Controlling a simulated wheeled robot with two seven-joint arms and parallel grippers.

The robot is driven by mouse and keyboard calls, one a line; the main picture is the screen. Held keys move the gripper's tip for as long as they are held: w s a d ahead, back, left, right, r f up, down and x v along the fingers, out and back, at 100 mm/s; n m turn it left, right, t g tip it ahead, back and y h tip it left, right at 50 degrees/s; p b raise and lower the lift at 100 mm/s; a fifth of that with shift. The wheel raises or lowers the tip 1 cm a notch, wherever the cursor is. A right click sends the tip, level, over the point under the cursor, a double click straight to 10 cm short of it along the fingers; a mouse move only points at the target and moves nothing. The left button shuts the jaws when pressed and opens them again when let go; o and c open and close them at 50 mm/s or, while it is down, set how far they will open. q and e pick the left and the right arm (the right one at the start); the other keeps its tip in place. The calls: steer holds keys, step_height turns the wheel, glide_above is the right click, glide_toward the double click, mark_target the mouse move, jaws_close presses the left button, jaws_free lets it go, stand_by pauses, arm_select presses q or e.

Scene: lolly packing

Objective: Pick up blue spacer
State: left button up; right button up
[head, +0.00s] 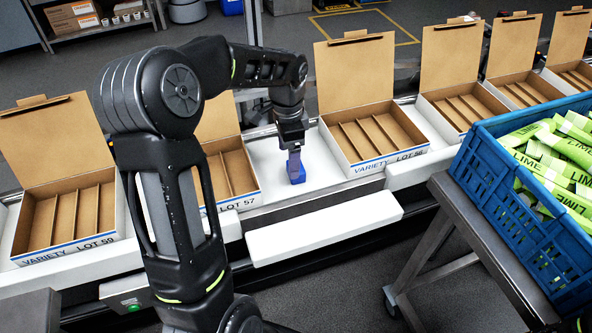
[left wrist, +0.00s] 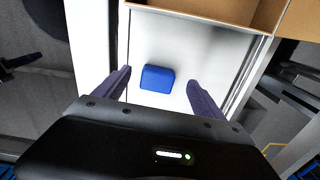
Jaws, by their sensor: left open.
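The blue spacer (head: 295,170) is a small blue block on the white conveyor surface, between the LOT 57 box and the LOT 56 box. It also shows in the left wrist view (left wrist: 157,78), lying between and a little beyond my open fingers. My left gripper (head: 293,157) is directly over the spacer in the head view and partly covers it. In the left wrist view the two fingers (left wrist: 157,87) are spread wide on either side of it, with white surface showing between each finger and the block. My right gripper is in neither view.
Open boxes with dividers stand on either side: LOT 57 (head: 253,201), LOT 56 (head: 365,166) and LOT 59 (head: 68,252). A blue crate (head: 497,205) of green LIME packs stands at the right on a metal stand. A white ledge (head: 325,228) juts out in front of the spacer.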

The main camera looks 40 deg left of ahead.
mark_target(302, 178)
arm_select(q)
step_height(302, 178, down, 5)
steer(key=shift+f+p, duration=0.1)
steer(key=shift+p, duration=0.4)
steer(key=c, duration=1.5)
